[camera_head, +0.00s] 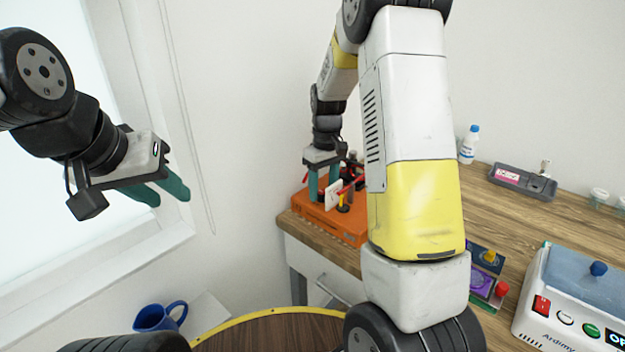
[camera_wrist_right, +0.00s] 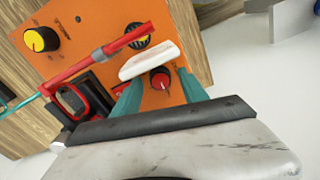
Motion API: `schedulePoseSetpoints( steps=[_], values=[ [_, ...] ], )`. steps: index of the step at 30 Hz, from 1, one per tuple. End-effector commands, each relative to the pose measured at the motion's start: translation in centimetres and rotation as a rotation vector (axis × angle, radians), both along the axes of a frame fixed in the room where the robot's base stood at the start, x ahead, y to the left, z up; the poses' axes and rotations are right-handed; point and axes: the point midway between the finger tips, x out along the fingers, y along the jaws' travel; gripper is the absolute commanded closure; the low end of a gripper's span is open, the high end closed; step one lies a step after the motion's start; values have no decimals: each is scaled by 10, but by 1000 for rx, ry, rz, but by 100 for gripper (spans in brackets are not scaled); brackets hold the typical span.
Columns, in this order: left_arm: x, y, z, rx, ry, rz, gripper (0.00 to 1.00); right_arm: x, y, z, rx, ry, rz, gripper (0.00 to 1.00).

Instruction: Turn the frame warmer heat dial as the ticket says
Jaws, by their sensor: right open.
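The orange frame warmer (camera_head: 325,222) stands on the near left end of the wooden counter. In the right wrist view its orange top (camera_wrist_right: 100,18) carries a yellow-capped dial (camera_wrist_right: 38,40) at upper left and a red-capped dark dial (camera_wrist_right: 160,79). My right gripper (camera_head: 321,197) is over the warmer. Its open teal fingers (camera_wrist_right: 160,97) appear on either side of the red dial; contact cannot be told. A white plate (camera_wrist_right: 150,60) stands just beyond that dial. My left gripper (camera_head: 170,198) is open and empty at the left, by the window. No ticket text is readable.
A red-handled tool (camera_wrist_right: 122,42) lies across the warmer close to my right fingers. Right along the counter are a purple-and-dark panel with knobs (camera_head: 482,283), a white machine (camera_head: 545,325), a grey tray (camera_head: 535,185) and a bottle (camera_head: 468,146). A blue mug (camera_head: 152,319) is lower left.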

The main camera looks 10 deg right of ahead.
Motion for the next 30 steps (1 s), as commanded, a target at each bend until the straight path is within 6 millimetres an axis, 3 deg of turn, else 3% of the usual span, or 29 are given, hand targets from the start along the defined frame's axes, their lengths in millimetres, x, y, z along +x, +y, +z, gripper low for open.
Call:
schedulePoseSetpoints(
  steps=[10,18,30],
  values=[
    [0,0,0,0,0,0,64,0,0,-5,0,0,-1,51],
    [0,0,0,0,0,0,64,0,0,-5,0,0,-1,100],
    [0,0,0,0,0,0,64,0,0,-4,0,-1,-63,100]
  ],
)
